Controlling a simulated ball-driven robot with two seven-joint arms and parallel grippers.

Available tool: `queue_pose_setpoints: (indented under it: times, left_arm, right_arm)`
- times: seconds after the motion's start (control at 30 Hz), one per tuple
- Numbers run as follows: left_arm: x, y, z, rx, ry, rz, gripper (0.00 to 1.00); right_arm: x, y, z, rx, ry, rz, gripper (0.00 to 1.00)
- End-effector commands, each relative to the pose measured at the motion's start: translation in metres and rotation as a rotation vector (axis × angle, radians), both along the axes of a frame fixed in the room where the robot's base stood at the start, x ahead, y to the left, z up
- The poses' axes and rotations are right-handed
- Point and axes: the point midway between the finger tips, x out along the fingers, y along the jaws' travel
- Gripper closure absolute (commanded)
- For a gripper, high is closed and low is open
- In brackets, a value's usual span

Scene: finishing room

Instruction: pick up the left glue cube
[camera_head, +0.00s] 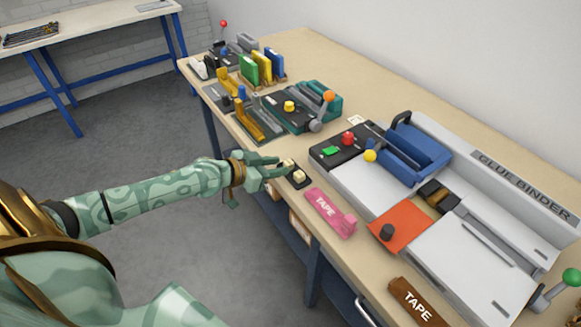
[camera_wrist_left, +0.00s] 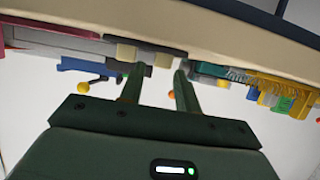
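Two small cream glue cubes sit on a dark holder (camera_head: 303,183) near the front edge of the bench. The left glue cube (camera_head: 288,163) is the farther one, and the other cube (camera_head: 299,175) is just to its right. My left gripper (camera_head: 277,166) reaches in from the left with its fingers spread on the near side of the left cube. In the left wrist view the left cube (camera_wrist_left: 163,60) shows beyond the gap between the open fingers (camera_wrist_left: 160,76), and the other cube (camera_wrist_left: 125,52) lies to its left. Nothing is held. My right gripper is not in view.
A pink tape block (camera_head: 330,212) lies right of the holder, and a brown tape block (camera_head: 417,302) farther right. The large glue binder (camera_head: 440,215) fills the bench behind. Green and yellow tools (camera_head: 255,118) stand to the left. The floor (camera_head: 190,265) before the bench is clear.

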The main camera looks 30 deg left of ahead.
Motion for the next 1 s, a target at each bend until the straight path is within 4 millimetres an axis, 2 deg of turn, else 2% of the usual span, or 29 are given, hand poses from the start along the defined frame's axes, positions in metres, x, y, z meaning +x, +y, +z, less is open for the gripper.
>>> queue_pose_setpoints:
  times: [0.17,0.43,0.7,0.73,0.83,1.0]
  left_arm:
    - [0.013,-0.005,-0.003,-0.002,-0.001,0.001,0.67]
    - [0.051,-0.017,-0.014,-0.001,0.001,0.002,0.67]
    - [0.055,-0.019,-0.015,0.001,0.001,0.0,0.67]
    - [0.055,-0.019,-0.015,0.002,0.0,0.001,0.7]
    - [0.055,-0.019,-0.015,0.001,0.001,0.001,0.98]
    - [0.055,-0.019,-0.015,0.001,0.001,0.001,1.0]
  right_arm:
    - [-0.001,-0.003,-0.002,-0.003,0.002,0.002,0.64]
    - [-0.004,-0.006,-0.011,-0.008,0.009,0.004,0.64]
    - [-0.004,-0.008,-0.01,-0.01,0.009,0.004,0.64]
    - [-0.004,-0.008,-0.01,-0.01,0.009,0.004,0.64]
    - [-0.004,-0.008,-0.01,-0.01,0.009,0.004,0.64]
    - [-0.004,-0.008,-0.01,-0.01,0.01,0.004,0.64]
